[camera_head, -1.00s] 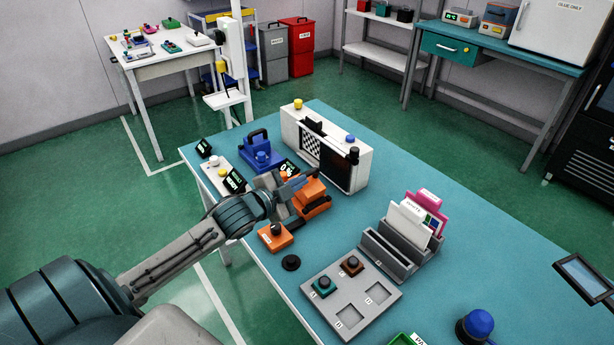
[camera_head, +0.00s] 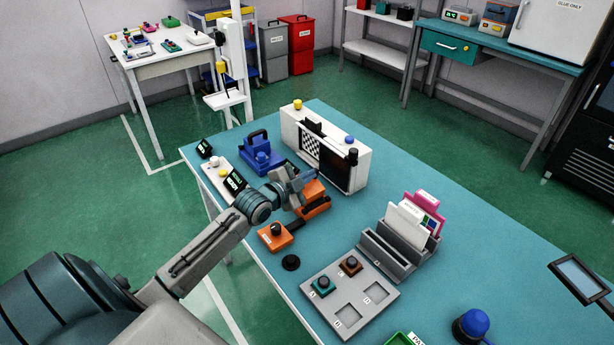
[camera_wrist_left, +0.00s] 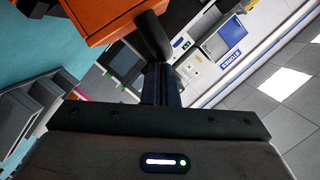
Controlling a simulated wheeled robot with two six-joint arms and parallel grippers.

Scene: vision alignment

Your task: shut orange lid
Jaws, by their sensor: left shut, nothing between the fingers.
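The orange device with its lid (camera_head: 313,188) stands on the teal table, left of centre in the head view, in front of the white box. My left gripper (camera_head: 308,176) is at its upper left side, fingers shut and empty, partly covering it. In the left wrist view an orange part (camera_wrist_left: 95,14) with a dark rounded handle (camera_wrist_left: 152,36) fills the top. The shut fingers (camera_wrist_left: 161,80) point at that handle, very close; I cannot tell if they touch. The lid's angle is hard to tell because the gripper hides part of it. My right gripper is not in view.
An orange block with a black knob (camera_head: 276,235) and a black disc (camera_head: 291,262) are near the front edge. The blue device (camera_head: 261,152) is behind left, the white box (camera_head: 345,150) behind. A grey tray (camera_head: 335,318) and card holder (camera_head: 390,250) are right.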

